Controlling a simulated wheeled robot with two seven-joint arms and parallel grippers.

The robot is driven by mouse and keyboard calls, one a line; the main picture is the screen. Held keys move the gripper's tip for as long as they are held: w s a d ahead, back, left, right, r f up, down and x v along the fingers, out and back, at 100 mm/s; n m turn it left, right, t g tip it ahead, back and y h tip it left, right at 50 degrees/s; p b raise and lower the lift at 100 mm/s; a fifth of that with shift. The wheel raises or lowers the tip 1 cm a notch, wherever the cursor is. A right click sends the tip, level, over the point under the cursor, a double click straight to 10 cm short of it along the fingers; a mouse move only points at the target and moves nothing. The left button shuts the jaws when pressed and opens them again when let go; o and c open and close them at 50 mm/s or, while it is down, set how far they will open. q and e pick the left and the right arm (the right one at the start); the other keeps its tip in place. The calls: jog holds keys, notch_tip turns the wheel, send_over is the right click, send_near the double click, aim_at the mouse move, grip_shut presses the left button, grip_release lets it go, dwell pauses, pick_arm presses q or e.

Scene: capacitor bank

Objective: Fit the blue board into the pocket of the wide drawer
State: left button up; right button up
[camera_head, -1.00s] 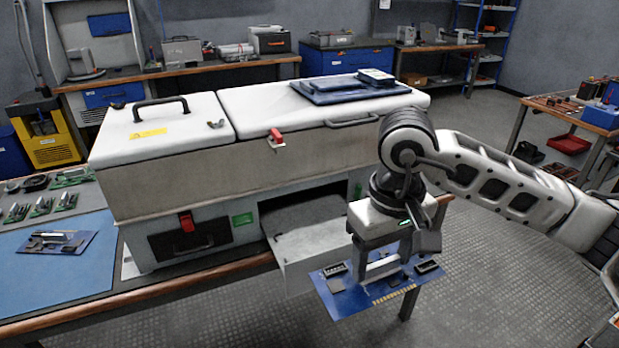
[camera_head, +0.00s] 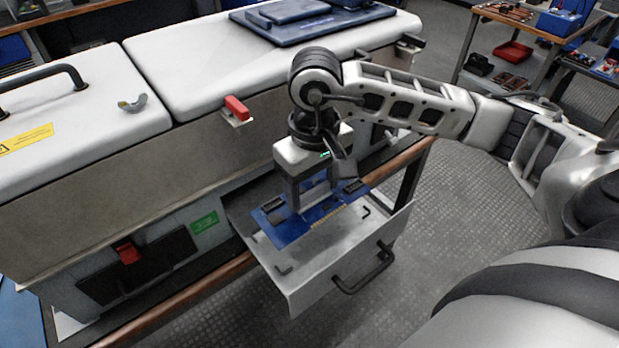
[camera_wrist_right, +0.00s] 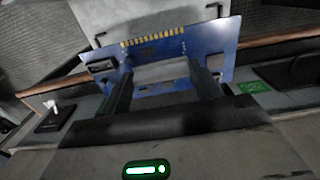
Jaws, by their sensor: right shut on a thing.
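The blue board (camera_head: 287,228) has gold contacts along one edge and dark parts on top. My right gripper (camera_head: 312,205) is shut on it and holds it over the open wide drawer (camera_head: 335,262). In the right wrist view the blue board (camera_wrist_right: 215,42) shows between and beyond the fingers of my right gripper (camera_wrist_right: 160,80). The drawer is pulled out from the grey cabinet, with a dark handle on its front and small dark corner brackets on its floor. The board hides part of the drawer floor, and I cannot tell the gap between them. My left gripper is not in view.
The cabinet (camera_head: 120,165) has white lids and a red latch (camera_head: 236,108). A closed dark drawer (camera_head: 140,265) with a red latch is to the left. A blue panel (camera_head: 310,22) lies on top. Open floor (camera_head: 470,200) is to the right.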

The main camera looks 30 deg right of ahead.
aim_at(314, 202)
jog(key=shift+s+f+b, duration=0.1)
jog(key=shift+f+b, duration=0.2)
jog(key=shift+f, duration=0.25)
notch_tip(314, 202, down, 2)
jog(key=shift+b, duration=0.5)
jog(key=shift+f+b, duration=0.35)
jog(key=shift+f, duration=0.55)
pick_arm(q)
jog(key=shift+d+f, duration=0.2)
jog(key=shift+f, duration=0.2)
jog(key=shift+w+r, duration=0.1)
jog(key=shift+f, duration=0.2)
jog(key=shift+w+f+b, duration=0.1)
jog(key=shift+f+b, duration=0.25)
jog(key=shift+b, duration=0.15)
